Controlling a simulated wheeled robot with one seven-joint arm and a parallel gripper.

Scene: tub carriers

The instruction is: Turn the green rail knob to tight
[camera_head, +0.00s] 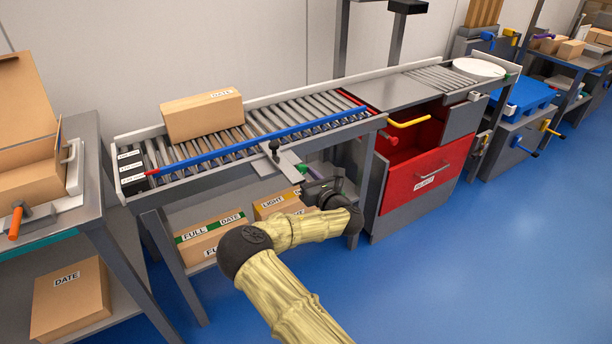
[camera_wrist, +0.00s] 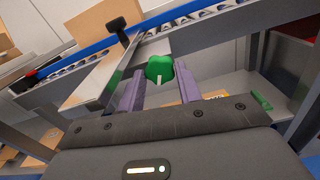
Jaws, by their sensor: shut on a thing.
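The green rail knob (camera_wrist: 159,67) sits beneath the blue rail of the roller conveyor, between my two purple fingers in the wrist view. A white mark on it points down in that picture. A small part of the knob (camera_head: 302,168) shows in the head view, at the end of a grey plate (camera_head: 272,166). My gripper (camera_wrist: 160,74) is shut on the knob, a finger on each side. In the head view my gripper (camera_head: 312,178) is partly hidden by its own wrist. I see no tight label by the knob.
A black-knobbed lever (camera_wrist: 117,28) stands close by on the plate; it also shows in the head view (camera_head: 274,149). A carton (camera_head: 203,116) lies on the rollers. Labelled boxes (camera_head: 211,238) sit on the shelf below. A red drawer unit (camera_head: 424,180) stands to the right.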

